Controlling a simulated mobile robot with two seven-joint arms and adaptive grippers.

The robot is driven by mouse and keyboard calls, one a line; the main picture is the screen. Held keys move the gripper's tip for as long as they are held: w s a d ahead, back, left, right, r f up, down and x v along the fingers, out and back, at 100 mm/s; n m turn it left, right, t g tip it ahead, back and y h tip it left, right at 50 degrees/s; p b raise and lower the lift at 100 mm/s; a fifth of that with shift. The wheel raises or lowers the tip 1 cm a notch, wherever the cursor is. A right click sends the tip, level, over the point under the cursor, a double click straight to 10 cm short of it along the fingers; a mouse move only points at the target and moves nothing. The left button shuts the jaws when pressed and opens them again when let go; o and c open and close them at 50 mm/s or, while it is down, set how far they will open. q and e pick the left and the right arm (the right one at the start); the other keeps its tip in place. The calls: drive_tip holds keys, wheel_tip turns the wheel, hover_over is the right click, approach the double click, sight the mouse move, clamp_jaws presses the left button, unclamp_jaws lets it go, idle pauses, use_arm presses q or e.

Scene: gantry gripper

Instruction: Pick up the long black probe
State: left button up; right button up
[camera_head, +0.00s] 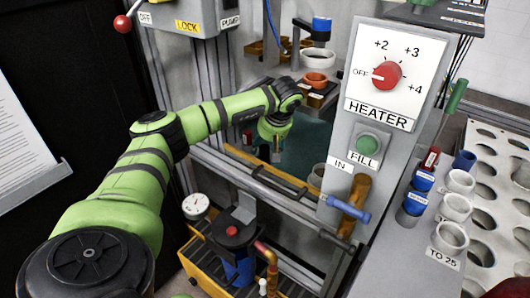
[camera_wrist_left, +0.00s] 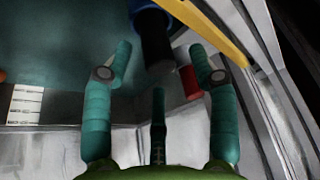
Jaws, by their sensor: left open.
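In the left wrist view, a thick black cylinder with a blue band (camera_wrist_left: 154,38) stands ahead of the fingertips. It may be the long black probe, but only part of it shows and I cannot tell its length. My left gripper (camera_wrist_left: 160,56) has its teal fingers spread wide, with the cylinder's end showing in the gap. I see no grip on it. In the head view, my left gripper (camera_head: 265,152) points down inside the grey frame, below the green wrist. The probe cannot be made out there; the arm and frame hide much of that spot.
A small red part (camera_wrist_left: 190,82) shows beside the right finger, and a yellow bar (camera_wrist_left: 208,28) crosses above it. The heater panel (camera_head: 390,75) stands right of my arm. A grey rail (camera_head: 255,185) runs below the gripper. A rack with holes (camera_head: 490,190) is at right.

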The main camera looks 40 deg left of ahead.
use_arm(q)
drive_tip(key=shift+x, duration=1)
drive_tip(key=shift+c, duration=0.4)
drive_tip(key=shift+r, duration=0.1)
drive_tip(key=c, duration=1)
